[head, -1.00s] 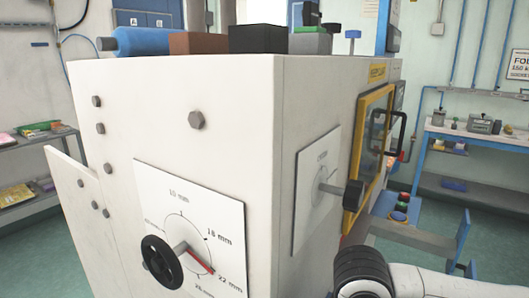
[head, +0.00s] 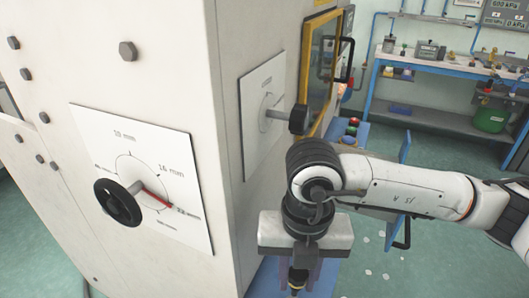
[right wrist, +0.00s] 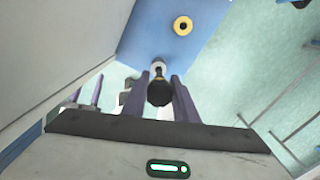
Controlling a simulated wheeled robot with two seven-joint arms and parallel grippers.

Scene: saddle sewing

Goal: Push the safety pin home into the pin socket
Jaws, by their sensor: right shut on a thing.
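My right gripper (head: 299,277) points down beside the machine's right face in the head view. It is shut on the safety pin (head: 297,279), a dark piece with a yellow band near its lower end. In the right wrist view the pin's round black head (right wrist: 159,93) sits between the purple fingers. A yellow ring with a dark centre, seemingly the pin socket (right wrist: 182,26), lies on a blue surface beyond the pin. The pin is apart from it in the picture. The socket is hidden in the head view. My left gripper is not in the head view.
The white machine (head: 185,60) stands close on the left, with a black handwheel (head: 118,203) and a side knob (head: 299,118) sticking out. A blue workbench (head: 440,85) stands at the back right. Purple upright pieces (right wrist: 85,94) at the wrist view's left are unclear.

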